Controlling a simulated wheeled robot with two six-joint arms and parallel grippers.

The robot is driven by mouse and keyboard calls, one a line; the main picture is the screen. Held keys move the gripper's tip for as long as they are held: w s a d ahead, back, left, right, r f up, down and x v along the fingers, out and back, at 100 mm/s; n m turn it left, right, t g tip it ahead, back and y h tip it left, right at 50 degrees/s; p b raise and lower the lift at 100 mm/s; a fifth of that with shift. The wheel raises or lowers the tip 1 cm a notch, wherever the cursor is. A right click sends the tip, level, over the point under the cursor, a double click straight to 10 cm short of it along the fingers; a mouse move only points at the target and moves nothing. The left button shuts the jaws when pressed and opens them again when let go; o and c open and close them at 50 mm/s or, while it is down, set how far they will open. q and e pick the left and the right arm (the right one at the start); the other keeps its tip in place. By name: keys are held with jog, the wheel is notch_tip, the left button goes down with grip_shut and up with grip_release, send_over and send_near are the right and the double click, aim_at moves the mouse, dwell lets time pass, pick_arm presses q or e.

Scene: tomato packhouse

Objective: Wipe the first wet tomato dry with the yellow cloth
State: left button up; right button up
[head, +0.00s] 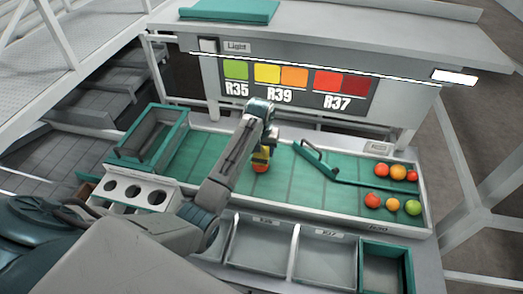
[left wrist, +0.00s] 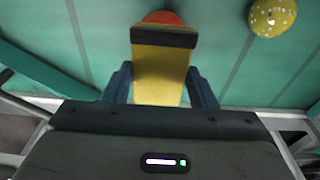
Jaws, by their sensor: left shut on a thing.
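My left gripper (head: 263,143) is shut on the yellow cloth (head: 261,154), low over the green sorting mat. In the left wrist view the cloth (left wrist: 160,80) hangs between the two fingers, with a dark bar across its far end. A red tomato (head: 261,168) sits directly under the cloth and seems to touch it. In the left wrist view only the top edge of this tomato (left wrist: 163,17) shows past the bar. A yellow tomato with pale drop-like spots (left wrist: 272,17) lies apart to the right there. My right gripper is out of view.
Several red, orange and green tomatoes (head: 411,207) lie at the right end of the table, on both sides of a green divider (head: 315,158). A green-rimmed crate (head: 177,137) and a white holed rack (head: 150,184) stand left. Grey bins (head: 262,246) and a green crate (head: 401,248) line the front.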

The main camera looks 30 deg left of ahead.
pick_arm(q)
jog(key=shift+r, duration=0.1)
jog(key=shift+r, duration=2.9)
